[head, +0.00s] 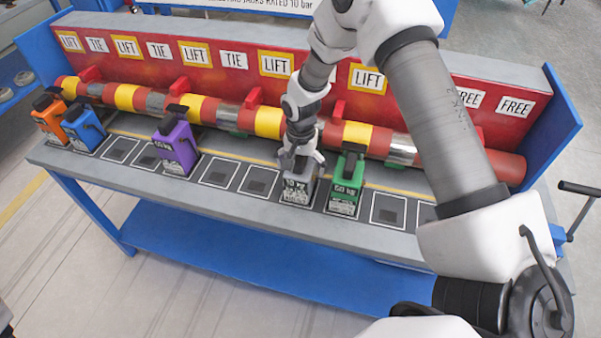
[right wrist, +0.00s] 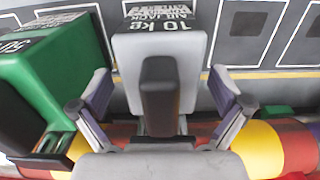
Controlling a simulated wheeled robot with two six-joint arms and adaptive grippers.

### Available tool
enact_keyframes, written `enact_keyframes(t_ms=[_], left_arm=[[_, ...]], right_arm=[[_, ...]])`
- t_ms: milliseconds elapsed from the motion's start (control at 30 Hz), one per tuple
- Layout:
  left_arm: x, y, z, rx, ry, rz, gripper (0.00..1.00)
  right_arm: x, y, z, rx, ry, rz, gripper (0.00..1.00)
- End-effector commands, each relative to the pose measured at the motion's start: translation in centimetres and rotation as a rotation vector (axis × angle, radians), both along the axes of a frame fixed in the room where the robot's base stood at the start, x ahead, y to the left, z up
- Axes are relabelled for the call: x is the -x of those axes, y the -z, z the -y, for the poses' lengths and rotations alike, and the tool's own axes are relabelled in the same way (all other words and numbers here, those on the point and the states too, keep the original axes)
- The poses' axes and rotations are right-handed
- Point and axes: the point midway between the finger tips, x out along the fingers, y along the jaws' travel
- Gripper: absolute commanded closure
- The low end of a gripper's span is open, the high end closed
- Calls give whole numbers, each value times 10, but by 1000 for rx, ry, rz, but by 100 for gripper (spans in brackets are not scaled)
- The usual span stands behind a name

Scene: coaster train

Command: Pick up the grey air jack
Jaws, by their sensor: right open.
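The grey air jack (head: 298,187) stands upright on the bench, left of the green jack, with white lettering on its front. In the right wrist view the grey jack (right wrist: 190,50) lies between my fingers, its dark handle toward the camera. My right gripper (head: 302,158) is over the top of the grey jack from above. In the right wrist view my right gripper (right wrist: 160,105) is open, with one finger on each side of the jack and small gaps visible. My left gripper is not in view.
A green jack (head: 345,187) stands close on the right. Purple (head: 177,148), blue (head: 85,132) and orange (head: 50,120) jacks stand farther left. A red and yellow banded pipe (head: 268,122) runs behind. Square slots (head: 388,210) on the bench are empty.

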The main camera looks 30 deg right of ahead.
Motion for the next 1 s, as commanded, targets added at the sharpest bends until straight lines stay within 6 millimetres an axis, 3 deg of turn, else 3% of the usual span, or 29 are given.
enact_keyframes(t_ms=[200,400,467,500,767,1000], left_arm=[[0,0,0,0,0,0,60],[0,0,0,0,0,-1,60],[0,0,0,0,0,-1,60],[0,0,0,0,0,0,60],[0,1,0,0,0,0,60],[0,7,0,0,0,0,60]], right_arm=[[-1,2,0,0,-1,3,0],[-1,2,0,0,-1,1,71],[0,3,0,0,-1,1,92],[-1,2,0,1,-1,3,97],[-1,2,0,0,0,3,97],[-2,-12,0,0,0,5,97]])
